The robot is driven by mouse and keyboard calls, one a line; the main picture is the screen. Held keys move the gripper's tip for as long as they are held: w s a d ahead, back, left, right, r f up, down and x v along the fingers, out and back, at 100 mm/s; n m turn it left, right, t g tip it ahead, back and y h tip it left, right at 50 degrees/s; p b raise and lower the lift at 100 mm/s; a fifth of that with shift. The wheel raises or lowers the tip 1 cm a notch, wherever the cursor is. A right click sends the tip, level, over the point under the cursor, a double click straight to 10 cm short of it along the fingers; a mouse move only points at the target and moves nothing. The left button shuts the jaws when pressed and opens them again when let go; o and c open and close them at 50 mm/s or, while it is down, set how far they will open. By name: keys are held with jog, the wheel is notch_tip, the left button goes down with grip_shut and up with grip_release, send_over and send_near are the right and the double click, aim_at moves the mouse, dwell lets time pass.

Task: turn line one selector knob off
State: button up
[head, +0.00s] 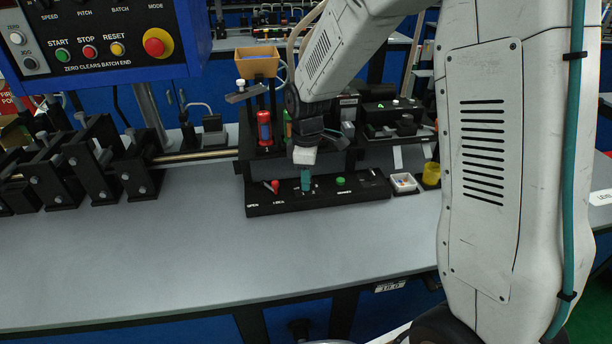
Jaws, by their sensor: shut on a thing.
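A black control panel (360,194) lies along the front of the line fixture on the grey bench. My gripper (306,187) reaches down from above, with a white block at its end and teal fingers below it. The teal fingers are shut at the panel top, between a red lever and a green button. The selector knob is hidden between the fingers, so its angle cannot be read. Small white marks show on the panel beside the fingers.
The red lever (272,186) stands left of my gripper, near OPEN and LOCK labels. The green button (340,181) is close on the right. The front bench (200,255) is clear.

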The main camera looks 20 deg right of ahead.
jog(key=m, duration=1.1)
jog(key=shift+w+m, duration=0.1)
jog(key=shift+m, duration=0.2)
jog(key=m, duration=1.1)
jog(key=shift+r+m, duration=0.1)
jog(key=shift+m, duration=0.2)
jog(key=o, duration=1)
jog(key=shift+c, duration=0.2)
